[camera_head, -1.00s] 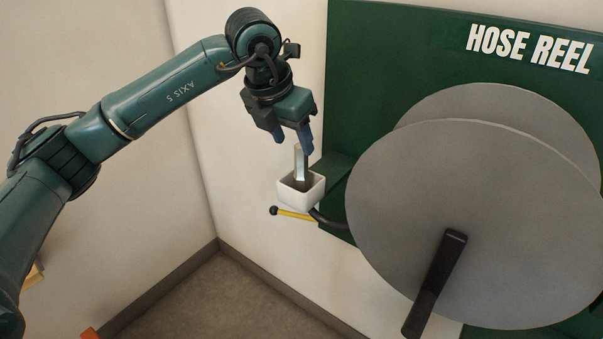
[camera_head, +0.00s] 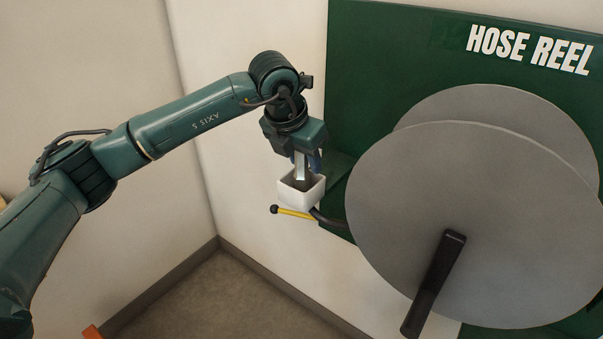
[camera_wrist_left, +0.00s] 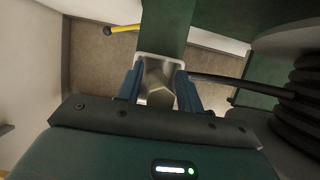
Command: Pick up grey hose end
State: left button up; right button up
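The grey hose end (camera_head: 301,168) is a metallic block standing upright in a white square cup (camera_head: 313,193) in the head view. My left gripper (camera_head: 308,162) is above the cup, pointing down, with its blue fingers around the upper part of the hose end. In the left wrist view, the hose end (camera_wrist_left: 160,88) lies between the two fingers of my left gripper (camera_wrist_left: 160,92). The fingers are apart, one on each side, and it does not look clamped. The lower part of the hose end is hidden in the cup. My right gripper is not in view.
A large grey reel (camera_head: 440,210) with a black handle (camera_head: 436,280) is to the right on a green panel (camera_head: 375,60) marked HOSE REEL. A yellow lever (camera_head: 295,213) with a black knob sticks out left below the cup. A dark hose (camera_head: 325,217) runs from the cup toward the reel.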

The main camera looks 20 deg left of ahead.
pick_arm(q)
grip_shut()
